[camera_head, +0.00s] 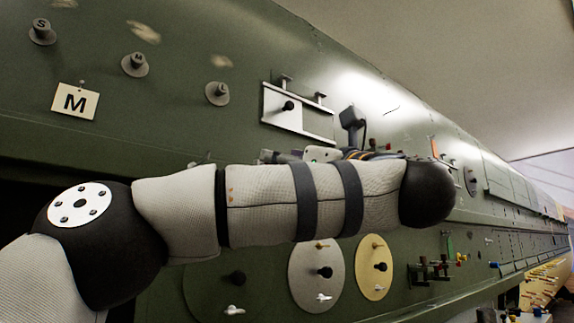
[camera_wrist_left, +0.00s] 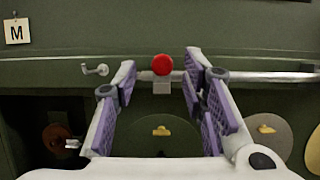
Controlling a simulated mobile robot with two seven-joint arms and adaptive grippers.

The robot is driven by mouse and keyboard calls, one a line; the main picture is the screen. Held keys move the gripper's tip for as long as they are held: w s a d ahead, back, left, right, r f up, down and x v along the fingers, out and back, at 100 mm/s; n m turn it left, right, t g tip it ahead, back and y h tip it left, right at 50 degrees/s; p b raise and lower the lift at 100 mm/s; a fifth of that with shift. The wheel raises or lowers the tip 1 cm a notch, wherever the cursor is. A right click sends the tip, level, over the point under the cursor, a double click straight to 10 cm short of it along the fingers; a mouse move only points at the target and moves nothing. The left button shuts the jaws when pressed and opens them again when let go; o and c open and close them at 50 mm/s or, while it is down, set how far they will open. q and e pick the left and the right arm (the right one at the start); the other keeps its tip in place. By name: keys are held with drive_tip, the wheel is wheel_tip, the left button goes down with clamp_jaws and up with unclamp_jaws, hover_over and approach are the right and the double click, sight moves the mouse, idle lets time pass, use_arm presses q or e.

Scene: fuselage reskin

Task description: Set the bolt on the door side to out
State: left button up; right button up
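In the left wrist view a silver rod, which looks like the bolt (camera_wrist_left: 265,76), runs level along the green panel. A round red knob (camera_wrist_left: 162,64) sits near its left end, above a small grey block (camera_wrist_left: 162,87). My left gripper (camera_wrist_left: 161,72) is open, with its purple-padded fingers on either side of the knob and nothing clearly gripped. Whether the pads touch the rod cannot be told. In the head view my left arm hides the bolt and most of this gripper. My right gripper is not in view.
A small grey hook (camera_wrist_left: 96,69) sticks out left of the gripper. A white card marked M (camera_head: 75,101) hangs on the panel. A white sliding frame (camera_head: 297,112) is above my arm. Round grey (camera_head: 316,278) and yellow (camera_head: 374,267) covers with knobs are below it.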

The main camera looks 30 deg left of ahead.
use_arm(q)
drive_tip(key=shift+x, duration=2.15)
drive_tip(key=shift+w, duration=0.1)
drive_tip(key=shift+c, duration=0.3)
clamp_jaws()
